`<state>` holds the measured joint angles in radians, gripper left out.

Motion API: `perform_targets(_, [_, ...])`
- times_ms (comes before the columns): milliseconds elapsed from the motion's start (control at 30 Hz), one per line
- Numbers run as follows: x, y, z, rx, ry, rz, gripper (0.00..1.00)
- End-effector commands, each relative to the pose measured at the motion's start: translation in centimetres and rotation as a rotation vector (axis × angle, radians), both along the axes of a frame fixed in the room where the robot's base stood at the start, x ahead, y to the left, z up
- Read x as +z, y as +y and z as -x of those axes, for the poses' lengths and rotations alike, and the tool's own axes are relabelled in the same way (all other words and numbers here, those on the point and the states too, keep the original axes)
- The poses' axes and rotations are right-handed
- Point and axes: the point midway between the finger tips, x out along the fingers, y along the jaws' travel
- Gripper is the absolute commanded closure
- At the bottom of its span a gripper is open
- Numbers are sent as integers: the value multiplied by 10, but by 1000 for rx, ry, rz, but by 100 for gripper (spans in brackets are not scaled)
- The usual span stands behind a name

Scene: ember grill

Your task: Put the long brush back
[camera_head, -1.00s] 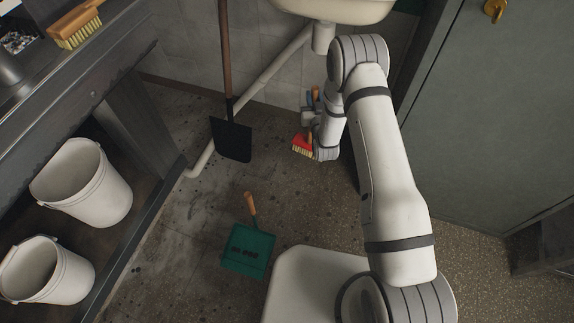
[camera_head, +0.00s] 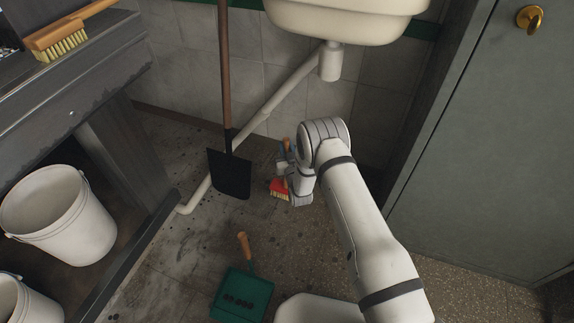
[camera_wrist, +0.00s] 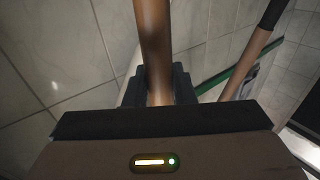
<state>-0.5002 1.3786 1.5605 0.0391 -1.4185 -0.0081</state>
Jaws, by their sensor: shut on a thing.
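My gripper (camera_head: 283,170) is shut on the wooden handle of a brush with a red head and pale bristles (camera_head: 280,190). In the head view it is held below the sink, right of the shovel, bristles down; its height above the floor is hard to tell. In the wrist view the brown handle (camera_wrist: 154,40) passes between the dark fingers (camera_wrist: 160,88), and the brush head is out of sight. My arm hides part of the gripper. Another brush, wooden with yellow bristles (camera_head: 68,38), lies on the counter at upper left.
A black shovel (camera_head: 230,175) with a wooden handle stands against the tiled wall, near a white drain pipe (camera_head: 265,115) under the sink (camera_head: 345,20). A green dustpan (camera_head: 240,296) lies on the floor. White buckets (camera_head: 60,218) stand under the counter (camera_head: 70,115). A grey door (camera_head: 480,150) is at right.

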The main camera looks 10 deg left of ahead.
Motion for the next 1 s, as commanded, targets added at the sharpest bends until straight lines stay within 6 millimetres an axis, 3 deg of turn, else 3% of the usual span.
perform_targets(333, [-44,0,-1,-1,-2,-1,100])
perform_targets(733, [-49,-1,-1,-1,-3,-1,100])
perform_targets(767, [-49,-1,0,-1,-1,0,75])
perform_targets(1000, [-48,-1,0,-1,0,0,56])
